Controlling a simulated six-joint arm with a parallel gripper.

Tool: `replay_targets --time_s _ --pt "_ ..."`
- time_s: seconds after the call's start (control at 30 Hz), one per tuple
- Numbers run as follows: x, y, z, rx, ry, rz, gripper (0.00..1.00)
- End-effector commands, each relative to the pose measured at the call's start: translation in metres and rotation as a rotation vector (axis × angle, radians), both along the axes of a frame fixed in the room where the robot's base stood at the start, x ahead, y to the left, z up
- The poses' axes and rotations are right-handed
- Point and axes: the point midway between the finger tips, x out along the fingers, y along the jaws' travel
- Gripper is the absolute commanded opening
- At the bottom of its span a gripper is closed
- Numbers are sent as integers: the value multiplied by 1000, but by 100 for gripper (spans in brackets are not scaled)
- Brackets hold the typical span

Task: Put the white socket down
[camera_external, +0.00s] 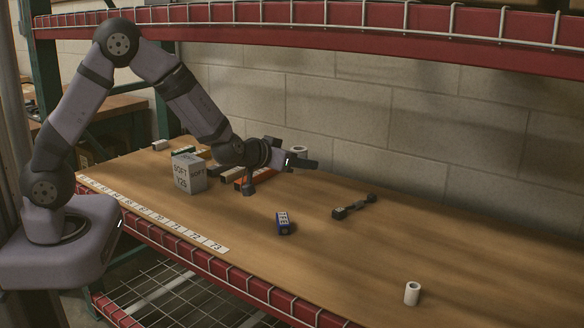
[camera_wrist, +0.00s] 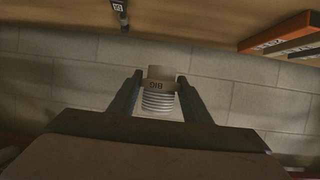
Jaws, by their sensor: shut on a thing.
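The white socket (camera_wrist: 158,102) shows in the wrist view, with a ribbed white body and a beige collar marked with dark letters. My gripper (camera_wrist: 160,95) is shut on it, one dark finger on each side. In the external view my gripper (camera_external: 312,163) is above the table near the back wall and points right. A small white round shape (camera_external: 298,149) shows just above it; I cannot tell whether this is the held socket or a thing behind. The socket's underside is hidden.
A white roll-shaped part (camera_external: 412,293) stands at the front right. A blue block (camera_external: 284,223) and a dark jointed part (camera_external: 354,206) lie mid-table. A grey box (camera_external: 188,173) and several long boxes (camera_external: 232,174) stand at the left. The right of the table (camera_external: 480,255) is mostly clear.

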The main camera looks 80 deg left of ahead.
Motion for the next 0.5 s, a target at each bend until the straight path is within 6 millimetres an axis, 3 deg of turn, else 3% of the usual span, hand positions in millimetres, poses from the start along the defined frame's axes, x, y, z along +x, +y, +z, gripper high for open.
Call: replay_targets --time_s 0.1,0.2,0.4,0.5 --pt "-49 33 -8 0 3 185 21" --pt "-89 48 -16 2 5 329 21" --pt "-156 65 -32 2 3 551 21" --pt "-178 70 -33 2 0 626 21"
